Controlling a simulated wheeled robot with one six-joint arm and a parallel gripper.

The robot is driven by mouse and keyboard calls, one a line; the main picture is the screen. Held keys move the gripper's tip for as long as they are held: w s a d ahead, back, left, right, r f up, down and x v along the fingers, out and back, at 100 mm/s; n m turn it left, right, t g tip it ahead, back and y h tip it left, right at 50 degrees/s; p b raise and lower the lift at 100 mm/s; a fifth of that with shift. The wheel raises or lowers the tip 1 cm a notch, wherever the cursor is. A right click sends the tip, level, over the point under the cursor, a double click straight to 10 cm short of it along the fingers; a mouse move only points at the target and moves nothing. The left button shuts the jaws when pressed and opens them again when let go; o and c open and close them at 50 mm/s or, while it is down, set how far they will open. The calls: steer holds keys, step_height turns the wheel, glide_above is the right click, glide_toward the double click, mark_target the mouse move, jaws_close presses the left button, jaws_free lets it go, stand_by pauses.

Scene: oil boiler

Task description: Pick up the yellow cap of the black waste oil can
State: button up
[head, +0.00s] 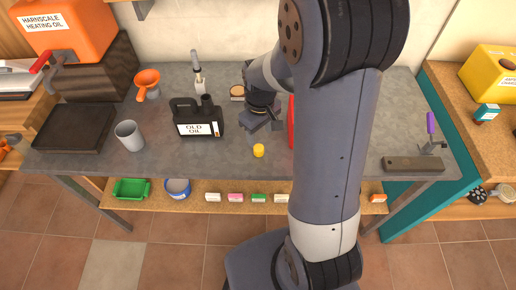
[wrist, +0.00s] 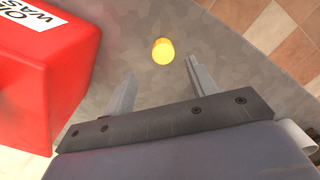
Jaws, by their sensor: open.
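The yellow cap (head: 258,150) lies on the grey table near its front edge, to the right of the black can labelled OLD OIL (head: 196,120). In the wrist view the yellow cap (wrist: 163,51) is beyond my fingertips, between their lines and nearer the right finger. My gripper (wrist: 158,75) is open and empty. In the head view my gripper (head: 262,124) is above the table, just behind the cap in the picture, and partly hidden by my wrist. The black can does not show in the wrist view.
A red container (wrist: 50,75) stands close to the left of my gripper in the wrist view; my arm mostly hides it in the head view. A grey cup (head: 129,136), an orange funnel (head: 148,82) and a dark tray (head: 73,130) are on the left.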

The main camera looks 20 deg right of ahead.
mark_target(259, 148)
steer(key=shift+s+a+f+p, duration=0.1)
steer(key=shift+a+f+p, duration=0.05)
steer(key=shift+f, duration=1.75)
steer(key=shift+a+f+p, duration=0.1)
steer(key=shift+f+p, duration=0.05)
steer(key=shift+f, duration=1.7)
steer(key=c, duration=1)
steer(key=shift+r, duration=0.15)
